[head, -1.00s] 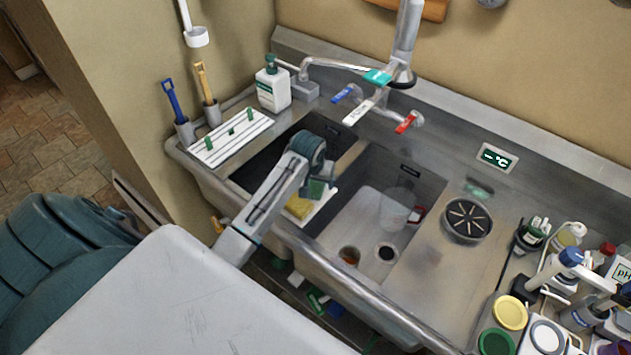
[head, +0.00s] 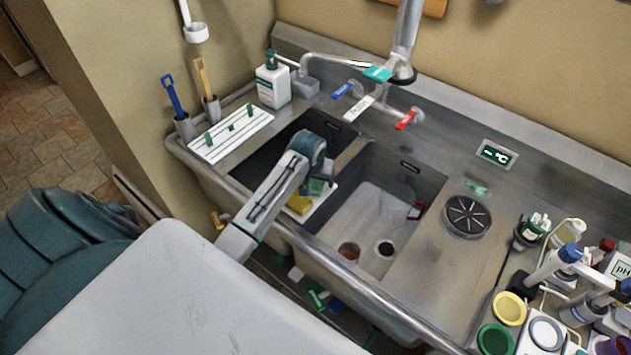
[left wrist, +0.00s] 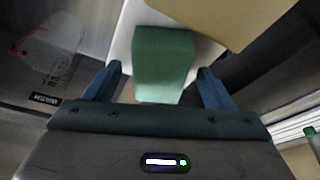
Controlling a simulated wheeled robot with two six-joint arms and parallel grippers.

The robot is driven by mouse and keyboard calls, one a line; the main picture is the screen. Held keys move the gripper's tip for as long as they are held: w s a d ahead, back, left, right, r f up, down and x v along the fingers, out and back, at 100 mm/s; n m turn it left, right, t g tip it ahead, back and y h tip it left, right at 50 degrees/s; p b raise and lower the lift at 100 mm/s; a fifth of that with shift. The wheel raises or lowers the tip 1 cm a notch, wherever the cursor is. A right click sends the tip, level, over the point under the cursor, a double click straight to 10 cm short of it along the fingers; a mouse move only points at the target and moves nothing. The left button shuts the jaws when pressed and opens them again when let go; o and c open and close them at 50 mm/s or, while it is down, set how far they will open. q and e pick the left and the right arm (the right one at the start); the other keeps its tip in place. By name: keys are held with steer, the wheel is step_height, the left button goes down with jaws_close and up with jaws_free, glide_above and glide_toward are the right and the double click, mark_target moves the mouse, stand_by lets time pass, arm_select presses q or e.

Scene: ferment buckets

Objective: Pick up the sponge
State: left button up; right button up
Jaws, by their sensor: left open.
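A green block (left wrist: 165,62), which looks like the sponge, rests on a white tray or board (left wrist: 122,42). Its green top also shows in the head view (head: 317,187). My left gripper (left wrist: 159,70) is open, with one finger on each side of the block and gaps beside it. In the head view the left gripper (head: 313,170) hangs over the sink's middle divider and hides part of the block. A yellow piece (head: 299,204) lies beside the green block. My right gripper is not in view.
The sink has a dark left basin (head: 262,176) and a right basin (head: 350,215) with an amber cup (head: 349,252). A soap bottle (head: 272,84) and ribbed white board (head: 230,135) stand at the left. Jars and probes crowd the right counter. A tap (head: 335,64) is behind.

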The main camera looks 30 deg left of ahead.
arm_select(q)
steer(key=c, duration=1.1)
steer(key=shift+r, duration=0.1)
steer(key=shift+r, duration=0.25)
steer(key=shift+r+b, duration=0.25)
steer(key=shift+b, duration=0.2)
step_height(320, 180, up, 3)
steer(key=shift+f+b, duration=0.15)
steer(key=shift+b, duration=0.85)
steer(key=s+d+b, duration=0.1)
steer(key=s+d, duration=0.1)
steer(key=s, duration=0.2)
steer(key=s+d+r+b, duration=0.1)
steer(key=s+d+b, duration=0.1)
steer(key=s, duration=0.3)
steer(key=s+d+b, duration=0.1)
steer(key=s+d, duration=0.3)
steer(key=shift+s+d+r+b, duration=0.25)
steer(key=shift+s+r+b, duration=0.05)
steer(key=shift+s+r, duration=0.05)
